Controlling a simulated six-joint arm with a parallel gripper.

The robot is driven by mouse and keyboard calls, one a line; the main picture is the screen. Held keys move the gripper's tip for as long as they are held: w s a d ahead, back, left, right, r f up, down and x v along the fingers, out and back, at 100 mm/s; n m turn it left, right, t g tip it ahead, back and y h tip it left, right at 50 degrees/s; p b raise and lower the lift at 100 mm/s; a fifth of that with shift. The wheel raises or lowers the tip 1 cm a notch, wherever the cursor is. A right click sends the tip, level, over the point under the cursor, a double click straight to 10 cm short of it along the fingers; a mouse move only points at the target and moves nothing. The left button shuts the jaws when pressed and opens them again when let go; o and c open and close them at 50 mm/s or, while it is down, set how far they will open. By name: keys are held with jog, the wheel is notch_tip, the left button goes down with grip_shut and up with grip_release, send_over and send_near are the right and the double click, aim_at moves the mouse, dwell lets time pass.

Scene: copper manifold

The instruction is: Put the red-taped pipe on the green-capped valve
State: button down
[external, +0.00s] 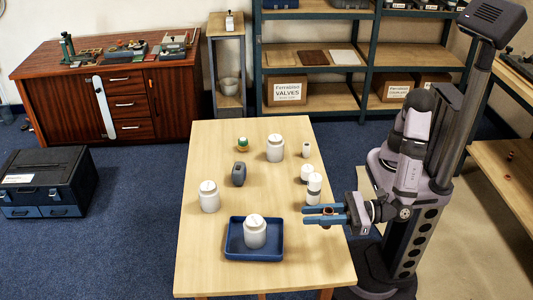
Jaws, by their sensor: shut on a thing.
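My gripper (318,215), with blue fingers, is at the right side of the table, low over its right edge. It is shut on a small copper-brown piece (327,211), which appears to be the pipe. Its red tape cannot be made out at this size, and the fingers hide part of it. A small brass-coloured piece with a green top, apparently the green-capped valve (242,145), stands at the back left of the table. My gripper is well apart from it, nearer the front and to the right.
White jars stand at the table's left (209,197), back (275,149) and right (314,187), close to my gripper. Another jar (255,232) sits in a blue tray (233,252) at the front. A grey object (239,174) stands mid-left. The table's centre is clear.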

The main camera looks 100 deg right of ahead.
jog(key=w+d+r+m+g+h+b, duration=0.15)
jog(key=w+d+m+h, duration=0.35)
jog(key=w+d, duration=0.5)
jog(key=w+d+r+m+g+h, duration=0.1)
jog(key=w+d+m+g+h, duration=0.2)
jog(key=w+d+h, duration=0.75)
jog(key=s+d+r+m+g+h, duration=0.15)
jog(key=d+m+g, duration=0.3)
jog(key=d, duration=1.25)
jog(key=d+r+m+g, duration=0.25)
jog(key=d+g, duration=0.35)
jog(key=d, duration=1)
notch_tip(320, 180, down, 11)
jog(key=shift+b, duration=0.45)
jog(key=shift+d+f, duration=0.1)
jog(key=shift+f, duration=0.1)
jog(key=c, duration=1.6)
grip_release()
jog(key=shift+o, duration=0.2)
